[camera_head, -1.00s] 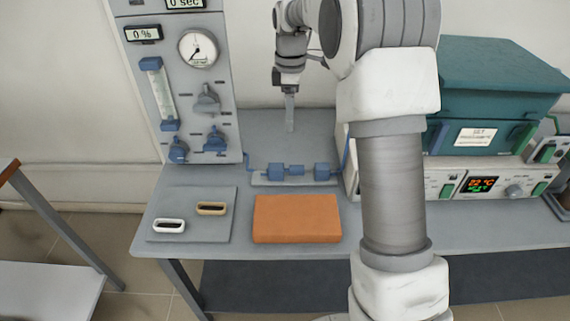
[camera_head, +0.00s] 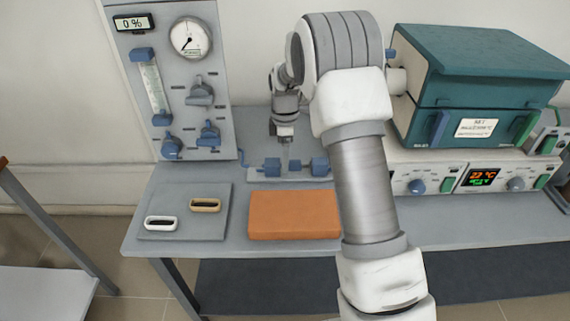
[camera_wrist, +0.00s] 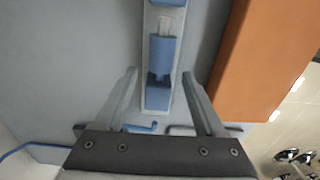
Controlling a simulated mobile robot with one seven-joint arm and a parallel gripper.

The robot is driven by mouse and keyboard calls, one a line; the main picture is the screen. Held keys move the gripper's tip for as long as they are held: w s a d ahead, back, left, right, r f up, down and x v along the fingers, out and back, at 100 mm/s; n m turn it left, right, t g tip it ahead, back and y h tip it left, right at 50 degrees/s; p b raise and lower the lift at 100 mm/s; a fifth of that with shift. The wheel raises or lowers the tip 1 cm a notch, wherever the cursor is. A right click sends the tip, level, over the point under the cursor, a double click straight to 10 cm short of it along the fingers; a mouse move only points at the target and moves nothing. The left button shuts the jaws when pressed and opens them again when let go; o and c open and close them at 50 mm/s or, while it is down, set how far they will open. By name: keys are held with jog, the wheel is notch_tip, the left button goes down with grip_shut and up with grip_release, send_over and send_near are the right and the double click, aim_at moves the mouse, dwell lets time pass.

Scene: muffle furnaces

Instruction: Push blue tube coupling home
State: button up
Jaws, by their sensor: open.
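The blue tube coupling sits on a narrow grey strip (camera_wrist: 155,105) on the bench. In the wrist view its blue body (camera_wrist: 161,58) has a narrower end, and a short pale section (camera_wrist: 165,25) separates it from another blue block (camera_wrist: 168,3) at the top edge.
An orange block (camera_head: 294,215) lies just in front of the strip. A grey mat (camera_head: 185,228) with two small oval rings is to the left. A gauge panel (camera_head: 180,80) stands behind left; a teal furnace (camera_head: 480,70) stands right.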

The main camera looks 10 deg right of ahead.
jog(key=shift+f, duration=1.1)
grip_shut()
dwell(0.7)
